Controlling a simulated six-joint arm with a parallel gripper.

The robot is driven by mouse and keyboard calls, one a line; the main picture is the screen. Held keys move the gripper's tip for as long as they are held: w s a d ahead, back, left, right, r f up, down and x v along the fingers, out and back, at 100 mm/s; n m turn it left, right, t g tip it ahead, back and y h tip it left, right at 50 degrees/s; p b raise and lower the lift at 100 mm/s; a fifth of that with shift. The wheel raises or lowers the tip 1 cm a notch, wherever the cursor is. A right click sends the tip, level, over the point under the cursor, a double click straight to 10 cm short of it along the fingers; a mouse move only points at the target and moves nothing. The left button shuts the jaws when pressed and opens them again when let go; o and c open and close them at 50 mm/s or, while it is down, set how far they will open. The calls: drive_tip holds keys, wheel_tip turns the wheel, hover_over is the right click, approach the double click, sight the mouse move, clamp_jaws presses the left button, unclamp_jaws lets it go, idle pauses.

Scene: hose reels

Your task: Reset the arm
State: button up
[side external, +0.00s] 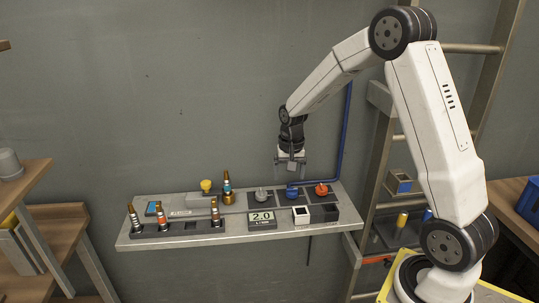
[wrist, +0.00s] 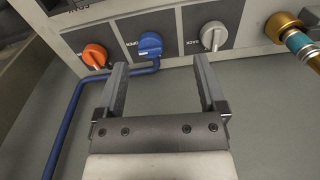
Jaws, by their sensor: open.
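My gripper (side external: 291,164) hangs pointing down above the grey shelf panel (side external: 180,239). In the wrist view its two fingers (wrist: 158,82) are spread apart with nothing between them. Close to the fingertips in the wrist view are a blue knob (wrist: 150,44) and a grey knob (wrist: 213,36), with an orange knob (wrist: 95,56) further left. In the side view the blue knob (side external: 292,191) lies below the gripper, the grey knob (side external: 260,194) left of it and the orange knob (side external: 321,189) right of it. The gripper appears clear of the knobs.
A display reading 2.0 (side external: 262,217) sits at the panel's front. Several brass-tipped hose fittings (side external: 163,216) stand at the left. A blue hose (side external: 345,130) runs up the wall. A ladder-like rack (side external: 384,150) stands at the right. The air left of the arm is clear.

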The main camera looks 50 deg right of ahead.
drive_tip(key=s+a+n+t, duration=0.2)
drive_tip(key=s+a+n, duration=0.7)
drive_tip(key=s+a, duration=0.4)
drive_tip(key=a, duration=0.2)
drive_tip(key=shift+s+a+r+n, duration=0.15)
drive_tip(key=shift+a+r+n, duration=0.1)
drive_tip(key=shift+a+n, duration=0.1)
